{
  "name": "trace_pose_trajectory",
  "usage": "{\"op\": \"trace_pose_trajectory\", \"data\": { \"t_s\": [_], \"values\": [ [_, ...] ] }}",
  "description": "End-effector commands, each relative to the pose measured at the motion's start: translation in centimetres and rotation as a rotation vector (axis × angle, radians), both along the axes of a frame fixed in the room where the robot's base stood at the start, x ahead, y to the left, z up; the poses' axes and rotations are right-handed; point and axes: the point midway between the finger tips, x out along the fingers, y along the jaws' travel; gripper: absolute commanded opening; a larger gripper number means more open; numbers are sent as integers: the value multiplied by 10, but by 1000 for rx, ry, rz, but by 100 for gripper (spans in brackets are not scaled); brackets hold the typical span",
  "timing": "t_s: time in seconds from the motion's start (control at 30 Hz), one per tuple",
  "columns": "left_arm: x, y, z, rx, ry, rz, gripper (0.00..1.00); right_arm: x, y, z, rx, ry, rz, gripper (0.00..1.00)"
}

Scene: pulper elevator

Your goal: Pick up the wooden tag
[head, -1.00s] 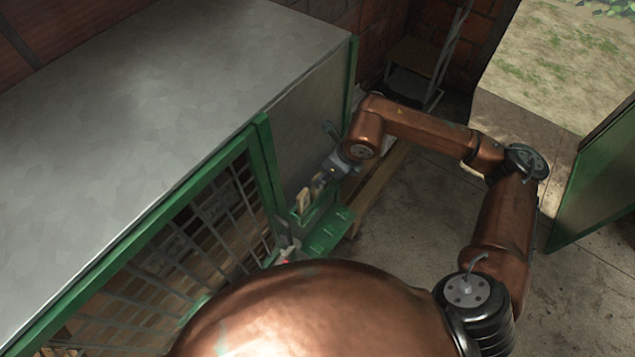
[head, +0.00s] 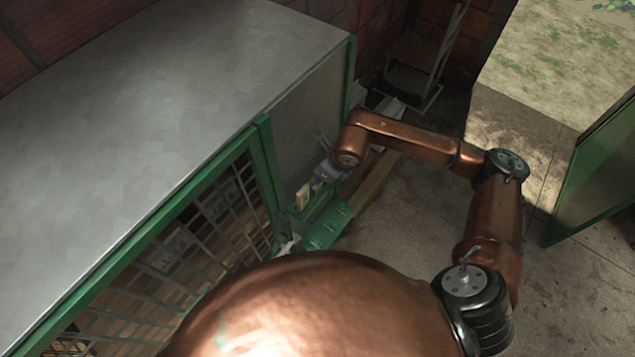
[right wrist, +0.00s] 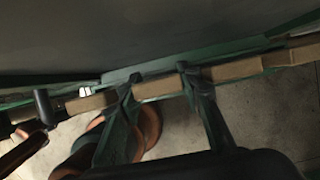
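The wooden tag (head: 302,196) is a small pale upright piece beside the green ledge of the metal cabinet in the head view. My right gripper (head: 315,185) reaches down from the right, with its fingertips close to the tag; I cannot tell whether they touch it. In the right wrist view, the two fingers of my right gripper (right wrist: 156,82) stand apart, with brown wood showing between and beyond them. I cannot tell the tag from the other wood there. My left gripper is not in view.
The metal cabinet (head: 170,90) with a green frame and barred front (head: 185,245) fills the left. A green ledge (head: 328,228) and a wooden beam (head: 372,187) lie near my right gripper. Concrete floor (head: 415,220) is open at right, beside a green door (head: 595,185).

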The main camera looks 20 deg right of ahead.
Motion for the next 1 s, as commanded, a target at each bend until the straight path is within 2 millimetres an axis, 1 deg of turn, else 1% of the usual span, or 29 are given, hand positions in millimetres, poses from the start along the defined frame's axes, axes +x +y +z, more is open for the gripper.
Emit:
{"op": "trace_pose_trajectory", "data": {
  "t_s": [0.03, 0.17, 0.2, 0.43, 0.57, 0.67, 0.77, 0.87, 1.0],
  "values": [
    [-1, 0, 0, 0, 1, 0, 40, 0, 0, 0, 0, 0, 0, 18],
    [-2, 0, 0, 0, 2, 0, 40, 0, 0, 0, 0, 0, 0, 9],
    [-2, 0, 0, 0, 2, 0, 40, 0, 0, 0, 0, 0, 0, 9],
    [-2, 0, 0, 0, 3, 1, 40, 0, 0, 1, 1, -1, 0, 9],
    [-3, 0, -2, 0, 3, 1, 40, 1, 0, 7, 0, -1, 0, 9],
    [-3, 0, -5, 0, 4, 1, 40, 1, 0, 16, 1, -2, 0, 9],
    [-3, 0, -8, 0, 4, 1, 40, 1, 0, 31, 0, -4, 1, 9],
    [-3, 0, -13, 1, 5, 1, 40, 1, 0, 50, 0, -5, 1, 9],
    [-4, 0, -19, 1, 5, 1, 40, 1, 0, 81, 0, -6, 1, 9]
  ]
}}
